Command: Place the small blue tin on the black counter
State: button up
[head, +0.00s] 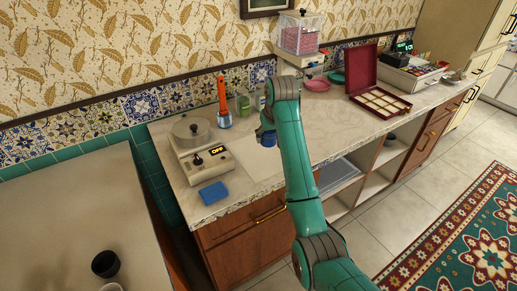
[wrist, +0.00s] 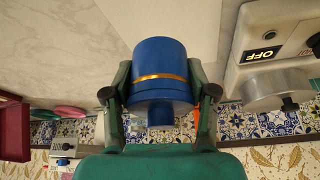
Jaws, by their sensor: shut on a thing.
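The small blue tin (wrist: 160,68) has a thin gold band and is held between the two fingers of my gripper (wrist: 160,95), which is shut on it. In the head view, part of the tin (head: 268,140) shows below my gripper (head: 266,128), over the pale stone counter (head: 335,140); my arm hides some of it. The tin appears raised above the counter; the exact gap is hard to tell. No surface in view looks black; a separate greyish-beige surface (head: 75,205) is at the lower left.
An open red box (head: 375,95) is at right.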

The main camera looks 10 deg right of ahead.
aim_at(266, 161)
notch_tip(266, 161, down, 10)
jog(key=shift+r, duration=0.1)
dwell(0.4)
jog(key=o, duration=1.2)
jog(key=shift+c, duration=0.2)
